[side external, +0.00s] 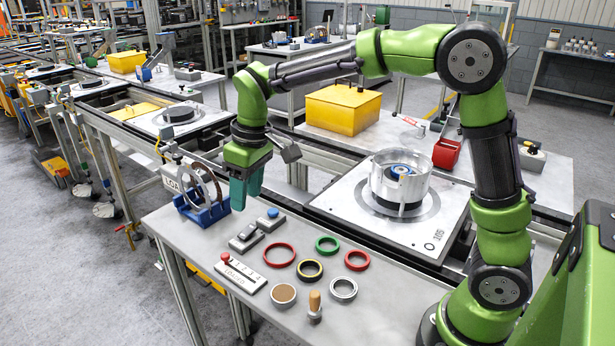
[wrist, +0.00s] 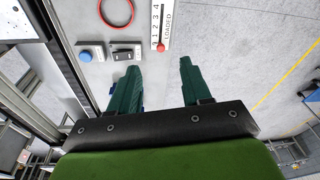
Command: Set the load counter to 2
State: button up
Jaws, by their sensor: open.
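The load counter (side external: 241,274) is a light plate on the near left of the bench, marked with a row of numbers 1 to 4 and lettering. Its red knob (side external: 226,257) sits at the plate's left end, beside the numbers rather than among them. In the wrist view the counter (wrist: 158,22) is at the top centre, with the red knob (wrist: 161,47) at its lower end. My gripper (side external: 246,200) hangs above the bench's left part, behind the counter, with teal fingers apart and nothing between them. In the wrist view my gripper (wrist: 158,72) is open below the knob.
A switch box (side external: 246,238) and a blue button box (side external: 271,220) stand beside the counter. A blue stand with rings (side external: 205,212) is close to my gripper. Several loose rings, including a red ring (side external: 279,255), and a wooden-handled tool (side external: 315,306) lie right.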

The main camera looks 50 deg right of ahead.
aim_at(225, 255)
jog(key=shift+w+a+f+n+g+h, duration=0.6)
jog(key=shift+w+a+f+n, duration=0.45)
jog(key=shift+w+n, duration=2.4)
jog(key=shift+m, duration=0.35)
jog(key=f, duration=1.5)
jog(key=shift+w+a+f, duration=0.1)
jog(key=shift+w+f, duration=0.2)
jog(key=shift+f, duration=0.1)
grip_shut()
